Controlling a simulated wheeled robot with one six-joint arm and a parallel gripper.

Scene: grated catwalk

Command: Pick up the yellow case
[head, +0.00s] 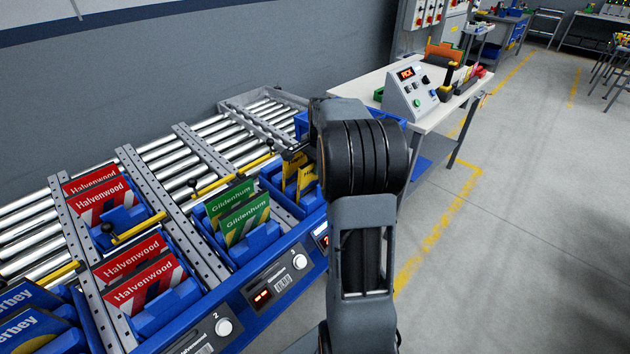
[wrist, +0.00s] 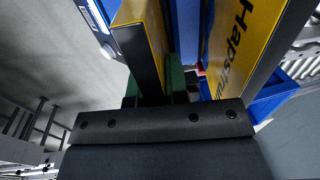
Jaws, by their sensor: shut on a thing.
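Two yellow cases stand in a blue bin on the roller rack. In the head view, one yellow case (head: 290,182) shows in front of my arm's end, with another beside it. In the wrist view, one yellow case (wrist: 147,35) is seen nearly edge-on at the upper left, with a dark edge. A second yellow case (wrist: 232,45), with dark lettering, stands to its right. My gripper (wrist: 160,98) is shut on the left yellow case. Its fingertips are largely hidden, and in the head view my arm covers most of it. I cannot tell whether the held case is clear of the bin.
Blue bins with green cases (head: 243,215) and red cases (head: 140,275) stand to the left, with blue cases (head: 30,320) farther left. Metal rails and yellow bars divide the rack. A workbench (head: 445,105) with a control box (head: 410,95) stands behind. The floor at right is open.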

